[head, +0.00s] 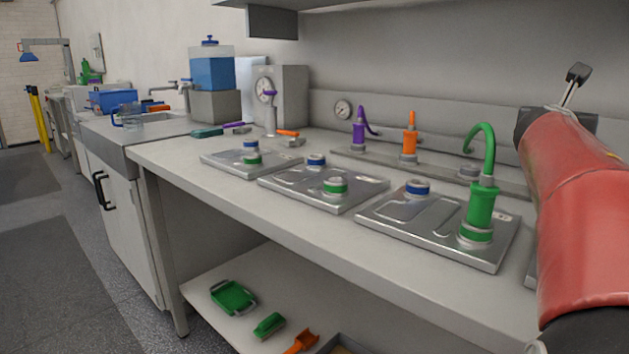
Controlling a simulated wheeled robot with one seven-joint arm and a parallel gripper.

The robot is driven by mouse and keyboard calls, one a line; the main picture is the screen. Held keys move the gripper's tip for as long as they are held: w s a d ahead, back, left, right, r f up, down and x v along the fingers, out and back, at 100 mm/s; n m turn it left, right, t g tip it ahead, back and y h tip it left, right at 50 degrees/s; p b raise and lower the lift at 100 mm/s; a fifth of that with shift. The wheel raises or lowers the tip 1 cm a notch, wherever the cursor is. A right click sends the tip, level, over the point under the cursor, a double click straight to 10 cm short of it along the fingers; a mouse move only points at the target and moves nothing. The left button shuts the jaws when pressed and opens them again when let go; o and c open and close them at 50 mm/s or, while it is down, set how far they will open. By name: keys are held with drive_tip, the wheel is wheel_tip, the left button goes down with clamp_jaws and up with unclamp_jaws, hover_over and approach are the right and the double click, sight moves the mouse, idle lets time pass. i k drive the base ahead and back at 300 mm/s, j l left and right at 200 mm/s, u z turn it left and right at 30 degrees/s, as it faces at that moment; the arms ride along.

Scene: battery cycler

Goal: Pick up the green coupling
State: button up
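The green coupling (481,204) stands upright on the front port of the nearest metal plate (398,222), over a green-banded collar (475,235). A green hose (487,138) arches from its top and bends back down toward the ledge behind. My red arm fills the right edge, to the right of the coupling and apart from it in the picture. The end of my gripper (577,75) shows only in part beyond the dark wrist, pointing up. Whether its fingers are open or shut is not clear.
An orange coupling (410,136) and a purple coupling (359,130) stand on the back ledge. The nearest plate's blue-ringed port (417,187) is uncovered. Two more plates (322,184) (249,163) lie to the left. Loose tools lie farther left. The bench's front strip is clear.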

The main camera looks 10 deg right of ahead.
sight(485, 193)
drive_tip(key=k+j, duration=0.2)
drive_tip(key=j, duration=0.2)
drive_tip(key=k+j, duration=0.2)
drive_tip(key=j, duration=0.2)
drive_tip(key=k+j, duration=0.2)
drive_tip(key=j, duration=0.2)
